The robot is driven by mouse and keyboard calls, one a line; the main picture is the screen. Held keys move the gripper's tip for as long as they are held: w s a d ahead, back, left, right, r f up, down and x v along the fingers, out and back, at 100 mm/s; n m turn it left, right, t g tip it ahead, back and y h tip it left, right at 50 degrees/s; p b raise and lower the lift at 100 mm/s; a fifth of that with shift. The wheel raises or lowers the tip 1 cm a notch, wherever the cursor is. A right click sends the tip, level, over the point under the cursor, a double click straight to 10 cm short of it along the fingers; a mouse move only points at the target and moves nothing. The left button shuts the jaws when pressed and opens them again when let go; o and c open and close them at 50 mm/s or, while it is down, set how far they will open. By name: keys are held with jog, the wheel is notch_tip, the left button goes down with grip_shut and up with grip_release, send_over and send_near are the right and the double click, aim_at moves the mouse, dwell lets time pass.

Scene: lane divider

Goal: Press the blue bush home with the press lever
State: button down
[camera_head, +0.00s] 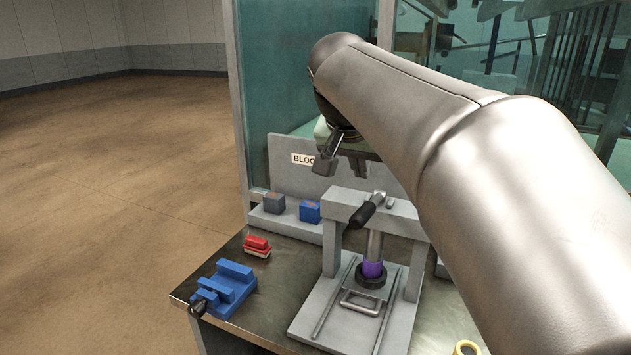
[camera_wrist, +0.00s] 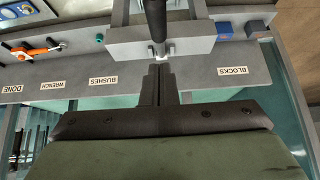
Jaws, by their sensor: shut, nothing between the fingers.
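The press (camera_head: 413,215) stands on the bench with its black-handled lever (camera_head: 368,209) at the front of the crossbeam. Below the ram (camera_head: 375,244), a violet-blue bush (camera_head: 372,269) sits upright in a dark round holder (camera_head: 369,280). I cannot tell how deep the bush sits or whether the ram touches it. In the wrist view my gripper (camera_wrist: 158,70) is shut and empty, its fingertips close to the press crossbeam (camera_wrist: 125,47) and the black lever (camera_wrist: 156,18). I cannot tell whether they touch. In the head view my arm hides part of the gripper.
A blue vise (camera_head: 228,286) and a red block (camera_head: 257,243) stand left of the press. A grey block (camera_head: 274,203) and a blue block (camera_head: 310,211) sit on the rear shelf. An orange wrench (camera_wrist: 40,50) shows in the wrist view. A labelled back panel (camera_head: 285,165) stands behind.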

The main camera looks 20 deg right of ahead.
jog(key=v, duration=0.5)
jog(key=s+a+f+n+g+y, duration=0.1)
jog(key=s+a+f+n, duration=0.2)
jog(key=f, duration=0.8)
jog(key=s+a+f+n+g+y, duration=0.2)
jog(key=s+a+f+n, duration=0.1)
jog(key=s+f, duration=0.5)
jog(key=s+a+f+n+g+y, duration=0.1)
jog(key=s+f, duration=0.4)
jog(key=f, duration=0.9)
jog(key=shift+s+a+f+n+g+y, duration=0.2)
jog(key=shift+a+f+n+g+y, duration=0.15)
jog(key=shift+a+n, duration=0.7)
